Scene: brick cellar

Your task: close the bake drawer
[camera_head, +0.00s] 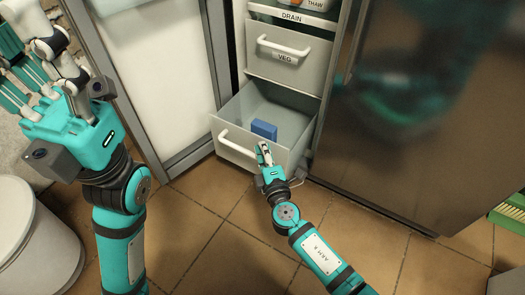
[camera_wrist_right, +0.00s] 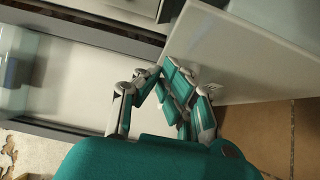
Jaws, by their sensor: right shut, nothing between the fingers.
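The open grey-white drawer (camera_head: 238,139) is the lowest one in the cabinet, pulled out, with a blue box (camera_head: 264,129) inside. Its white handle shows on the front. My right gripper (camera_head: 264,151) is shut and empty at the middle of that drawer front, covering the place where a label could be, so I cannot read its name. In the right wrist view, the shut fingers (camera_wrist_right: 166,78) are at the pale drawer front (camera_wrist_right: 255,55); I cannot tell whether they touch. My left gripper (camera_head: 30,72) is raised at the upper left, fingers spread, holding nothing visible.
Above is a shut drawer labelled VEG (camera_head: 285,70), with a DRAIN shelf (camera_head: 291,17) over it. A white-panelled door (camera_head: 165,75) stands left of the drawers. A dark steel door (camera_head: 440,120) is on the right. A white bin (camera_head: 35,240) stands lower left. Tiled floor (camera_head: 200,205) is clear in front.

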